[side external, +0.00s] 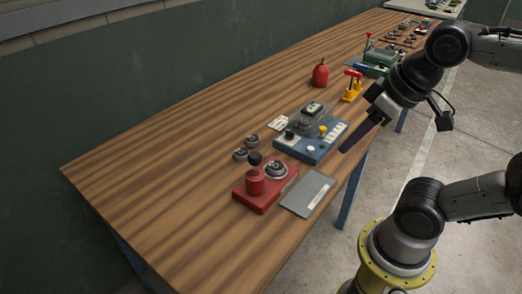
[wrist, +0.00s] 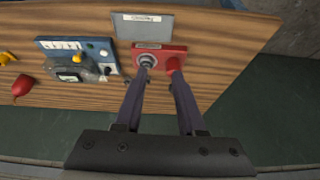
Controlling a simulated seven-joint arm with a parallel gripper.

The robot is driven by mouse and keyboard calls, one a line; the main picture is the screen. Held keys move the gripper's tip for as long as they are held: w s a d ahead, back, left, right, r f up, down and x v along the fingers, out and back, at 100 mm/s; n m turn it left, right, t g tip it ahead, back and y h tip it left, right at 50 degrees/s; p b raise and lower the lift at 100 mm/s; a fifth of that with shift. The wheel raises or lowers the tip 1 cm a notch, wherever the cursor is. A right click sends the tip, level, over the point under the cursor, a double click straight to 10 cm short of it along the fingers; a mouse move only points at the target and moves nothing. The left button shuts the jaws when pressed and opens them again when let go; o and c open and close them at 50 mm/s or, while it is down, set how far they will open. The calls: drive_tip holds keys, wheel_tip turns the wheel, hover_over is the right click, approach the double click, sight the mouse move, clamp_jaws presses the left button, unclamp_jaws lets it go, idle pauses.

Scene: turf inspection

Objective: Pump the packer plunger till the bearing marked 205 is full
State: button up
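The packer is a red block (side external: 263,188) near the table's front edge. On it stand a red cylinder (side external: 255,183) with a black plunger knob (side external: 254,158) and a round metal bearing (side external: 276,170). The block also shows in the wrist view (wrist: 160,48), beyond my fingertips, partly covered by them. Two more bearings, one (side external: 240,154) and another (side external: 252,140), lie on the table behind the packer. Their markings are too small to read. My gripper (side external: 345,149) is above the front edge, right of the packer and apart from it. In the wrist view my gripper (wrist: 160,74) has its fingers apart and nothing between them.
A grey plate (side external: 307,194) lies just right of the packer. A blue device (side external: 306,147) with a clear cover stands beyond it. Farther back are a red bottle (side external: 320,76), a yellow tool (side external: 351,94) and a green device (side external: 378,63). The left tabletop is bare.

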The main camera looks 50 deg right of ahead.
drive_tip(key=shift+g, duration=0.7)
drive_tip(key=w+r, duration=0.1)
drive_tip(key=r, duration=0.1)
drive_tip(key=w+r, duration=0.3)
drive_tip(key=r, duration=0.1)
drive_tip(key=shift+w+a+r, duration=0.15)
drive_tip(key=shift+w+a, duration=0.2)
drive_tip(key=shift+w, duration=0.05)
clamp_jaws()
drive_tip(key=w+a+g, duration=0.3)
drive_tip(key=w+a, duration=0.1)
drive_tip(key=w, duration=1.1)
drive_tip(key=shift+g, duration=0.3)
drive_tip(key=shift+a, duration=0.1)
